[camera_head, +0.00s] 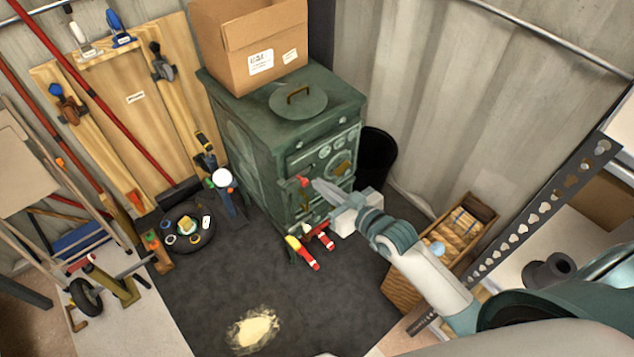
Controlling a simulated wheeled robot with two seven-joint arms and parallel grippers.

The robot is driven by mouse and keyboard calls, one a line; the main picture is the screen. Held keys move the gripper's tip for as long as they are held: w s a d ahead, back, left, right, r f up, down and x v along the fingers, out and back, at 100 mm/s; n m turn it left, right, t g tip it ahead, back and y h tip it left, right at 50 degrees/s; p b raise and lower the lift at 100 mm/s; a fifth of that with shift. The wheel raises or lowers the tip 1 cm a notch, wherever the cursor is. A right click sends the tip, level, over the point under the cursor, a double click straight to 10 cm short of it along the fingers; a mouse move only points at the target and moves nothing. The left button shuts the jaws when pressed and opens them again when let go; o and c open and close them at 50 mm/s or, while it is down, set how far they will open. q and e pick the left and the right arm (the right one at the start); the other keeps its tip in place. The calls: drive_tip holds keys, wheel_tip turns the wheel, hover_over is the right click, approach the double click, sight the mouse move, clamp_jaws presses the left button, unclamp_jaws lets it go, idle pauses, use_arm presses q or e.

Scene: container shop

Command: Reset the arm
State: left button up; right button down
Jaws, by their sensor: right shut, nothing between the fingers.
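My right arm comes in from the lower right. Its gripper (318,187) is shut and empty, with the fingertips pointing left in front of the green cabinet (249,160). The fingertips are close to a small red knob (303,181) on the cabinet's front; I cannot tell whether they touch it. My left gripper is not in view.
A cardboard box (230,65) and a round lid sit on the cabinet. Red-handled tools (303,252) lie on the floor below my gripper. A wicker basket (402,289) stands near my forearm. A yellowish pile (254,329) lies on the otherwise mostly clear dark floor.

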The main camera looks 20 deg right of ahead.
idle(0.6)
drive_tip(key=s+d+f+g+h, duration=0.15)
drive_tip(key=s+f, duration=0.25)
drive_tip(key=f, duration=0.6)
drive_tip(key=s+d+f+m+g+h, duration=0.15)
drive_tip(key=s+f, duration=0.25)
drive_tip(key=f, duration=0.6)
drive_tip(key=s+f+g, duration=0.2)
drive_tip(key=s+f, duration=0.2)
drive_tip(key=f, duration=0.6)
drive_tip(key=s+a+f+g, duration=0.1)
drive_tip(key=s+f+g, duration=0.1)
drive_tip(key=s+f, duration=0.7)
drive_tip(key=s+a+f+g+h, duration=0.1)
drive_tip(key=s+f+g, duration=0.1)
drive_tip(key=s+f, duration=0.7)
drive_tip(key=s, duration=0.7)
drive_tip(key=shift+f+n+g, duration=0.15)
drive_tip(key=shift+n+g, duration=0.2)
drive_tip(key=shift+g, duration=0.05)
